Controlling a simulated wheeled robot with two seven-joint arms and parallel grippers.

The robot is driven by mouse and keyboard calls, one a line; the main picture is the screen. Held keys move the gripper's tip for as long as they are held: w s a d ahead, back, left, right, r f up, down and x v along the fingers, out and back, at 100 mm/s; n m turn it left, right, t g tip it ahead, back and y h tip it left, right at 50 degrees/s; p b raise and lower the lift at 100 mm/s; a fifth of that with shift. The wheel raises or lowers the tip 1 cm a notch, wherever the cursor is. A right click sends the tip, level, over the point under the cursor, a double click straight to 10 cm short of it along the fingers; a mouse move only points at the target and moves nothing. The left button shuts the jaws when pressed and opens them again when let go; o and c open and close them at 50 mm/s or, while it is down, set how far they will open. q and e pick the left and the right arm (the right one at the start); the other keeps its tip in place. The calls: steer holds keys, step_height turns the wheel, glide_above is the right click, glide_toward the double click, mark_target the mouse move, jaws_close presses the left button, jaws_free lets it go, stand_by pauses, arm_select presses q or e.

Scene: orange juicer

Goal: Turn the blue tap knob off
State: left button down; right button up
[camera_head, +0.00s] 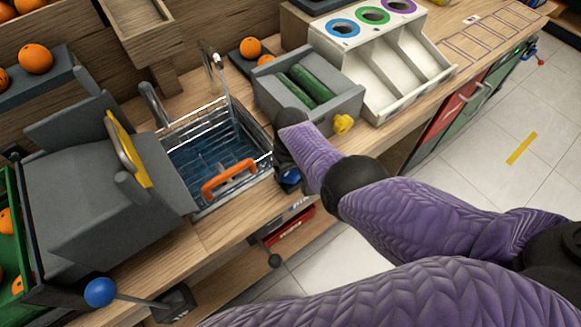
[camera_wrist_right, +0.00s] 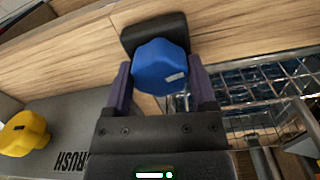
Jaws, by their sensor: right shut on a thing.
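The blue tap knob (camera_wrist_right: 160,68) sits between the two purple fingers of my right gripper (camera_wrist_right: 161,88) in the right wrist view. The fingers are closed on its two sides. A dark mount shows behind the knob. In the head view, a small part of the blue knob (camera_head: 290,176) shows below my right gripper (camera_head: 284,168), at the counter's front edge by the sink. The tap (camera_head: 212,58) stands behind the sink, and a thin pale stream runs down from it. My left gripper is not in view.
The sink (camera_head: 200,160) holds a wire basket with an orange handle (camera_head: 229,178) beside my right gripper. To its right, a grey box (camera_head: 335,108) holds green cylinders and has a yellow knob (camera_head: 343,124). A grey machine (camera_head: 85,170) stands left; a blue-ended lever (camera_head: 100,292) is at lower left.

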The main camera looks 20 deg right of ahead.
steer(key=shift+m, duration=0.9)
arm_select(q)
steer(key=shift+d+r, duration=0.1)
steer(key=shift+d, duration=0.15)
arm_select(e)
steer(key=shift+m, duration=0.4)
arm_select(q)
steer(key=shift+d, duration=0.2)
arm_select(e)
steer(key=shift+m, duration=0.3)
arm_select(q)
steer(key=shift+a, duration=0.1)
arm_select(e)
steer(key=o, duration=1.2)
steer(key=shift+c, duration=0.2)
step_height(320, 180, up, 9)
steer(key=p, duration=0.7)
steer(key=shift+r, duration=0.15)
steer(key=shift+r+p, duration=0.35)
steer(key=shift+p, duration=0.1)
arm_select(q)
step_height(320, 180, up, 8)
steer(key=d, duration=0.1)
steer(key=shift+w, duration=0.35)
